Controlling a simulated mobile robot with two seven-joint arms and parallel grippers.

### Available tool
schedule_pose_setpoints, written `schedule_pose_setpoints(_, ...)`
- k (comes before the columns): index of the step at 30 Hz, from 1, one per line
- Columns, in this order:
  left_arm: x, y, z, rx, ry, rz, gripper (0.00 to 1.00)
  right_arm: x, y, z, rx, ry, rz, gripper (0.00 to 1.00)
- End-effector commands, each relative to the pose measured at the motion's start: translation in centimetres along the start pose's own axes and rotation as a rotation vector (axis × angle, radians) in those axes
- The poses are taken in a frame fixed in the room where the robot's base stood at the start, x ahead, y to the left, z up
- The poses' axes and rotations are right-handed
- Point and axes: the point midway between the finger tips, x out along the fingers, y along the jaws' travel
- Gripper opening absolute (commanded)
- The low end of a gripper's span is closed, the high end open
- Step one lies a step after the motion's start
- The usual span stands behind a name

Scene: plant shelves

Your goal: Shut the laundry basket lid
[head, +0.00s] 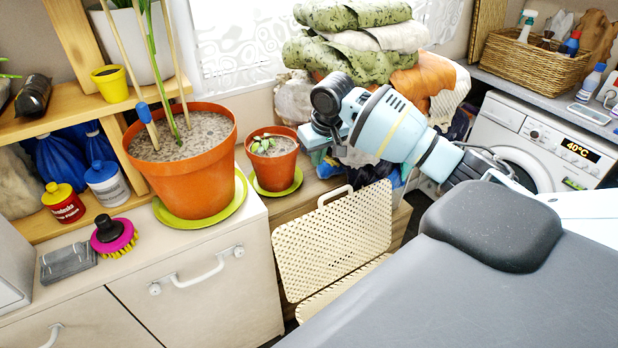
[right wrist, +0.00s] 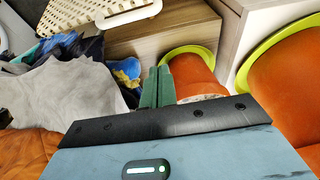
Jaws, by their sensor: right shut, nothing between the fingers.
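The laundry basket's cream perforated lid (head: 335,238) shows in the head view as a tilted panel with a loop handle (head: 333,196) on its upper edge. Another perforated panel (head: 325,298) lies below it at an angle. Part of the perforated panel and the handle also show at the top of the right wrist view (right wrist: 95,17). Blue and grey laundry (right wrist: 65,75) lies near it. My right gripper (head: 340,147) is shut and empty, above and behind the handle, apart from it. Its green fingers (right wrist: 157,87) are together in the wrist view. My left gripper is out of view.
A small potted plant (head: 272,160) stands just left of my right gripper, with a large pot (head: 190,165) further left. Folded green towels (head: 350,55) are stacked behind the arm. A washing machine (head: 540,140) is at right.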

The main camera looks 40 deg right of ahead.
Motion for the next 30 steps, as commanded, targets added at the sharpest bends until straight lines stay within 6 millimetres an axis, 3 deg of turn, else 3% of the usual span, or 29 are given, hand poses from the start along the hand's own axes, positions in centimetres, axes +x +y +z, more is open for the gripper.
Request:
schedule_pose_setpoints(6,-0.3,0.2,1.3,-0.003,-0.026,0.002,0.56,0.2,0.0,0.0,0.001,-0.001,0.001,0.0)
schedule_pose_setpoints(11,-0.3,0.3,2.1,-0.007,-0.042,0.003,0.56,1.5,0.0,0.1,0.001,-0.004,0.0,0.0)
schedule_pose_setpoints(26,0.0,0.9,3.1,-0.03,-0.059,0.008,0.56,10.7,0.0,0.2,0.0,-0.007,0.002,0.0)
schedule_pose_setpoints(30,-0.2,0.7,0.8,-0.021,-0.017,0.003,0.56,8.7,0.1,1.7,-0.002,0.009,0.001,0.0)
